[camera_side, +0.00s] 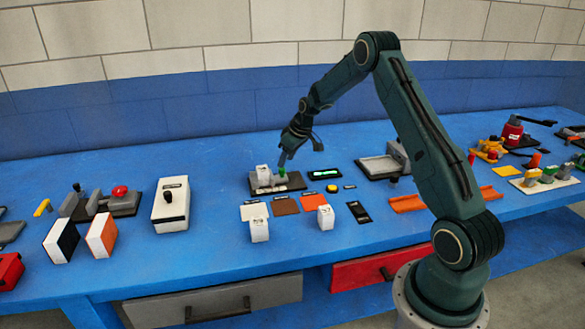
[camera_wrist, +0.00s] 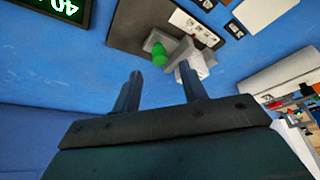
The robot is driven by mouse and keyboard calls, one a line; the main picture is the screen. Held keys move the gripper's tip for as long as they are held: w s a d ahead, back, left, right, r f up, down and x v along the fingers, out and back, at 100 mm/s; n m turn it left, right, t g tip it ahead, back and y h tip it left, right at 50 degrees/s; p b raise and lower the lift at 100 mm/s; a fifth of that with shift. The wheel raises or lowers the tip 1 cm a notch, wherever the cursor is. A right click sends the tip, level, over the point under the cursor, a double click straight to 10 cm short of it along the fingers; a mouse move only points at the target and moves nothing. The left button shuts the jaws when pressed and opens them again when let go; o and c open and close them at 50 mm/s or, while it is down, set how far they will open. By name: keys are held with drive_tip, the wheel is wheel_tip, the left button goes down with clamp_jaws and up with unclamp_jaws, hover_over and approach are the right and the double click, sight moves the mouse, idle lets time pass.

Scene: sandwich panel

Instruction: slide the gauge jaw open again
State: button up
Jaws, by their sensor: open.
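The gauge sits on a dark base plate (camera_side: 292,182) in the middle of the bench; the plate also shows in the wrist view (camera_wrist: 125,35). A green knob (camera_side: 283,171), presumably on the gauge jaw, stands at its right part; in the wrist view the knob (camera_wrist: 157,52) shows beyond and between my fingertips. A pale block (camera_side: 263,171) stands left of the knob; a light grey block also shows beside it in the wrist view (camera_wrist: 197,60). My gripper (camera_side: 284,160) is open and empty, just above the knob; its two fingers show in the wrist view (camera_wrist: 160,71). The jaw gap is unclear.
A black display (camera_side: 324,173) with green digits lies right of the gauge; it also shows in the wrist view (camera_wrist: 55,12). White blocks (camera_side: 259,228) and coloured mats (camera_side: 285,206) lie in front. A grey tray (camera_side: 380,166) stands further right.

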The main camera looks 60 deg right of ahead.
sight(284, 169)
drive_tip(key=shift+x, duration=2.15)
clamp_jaws()
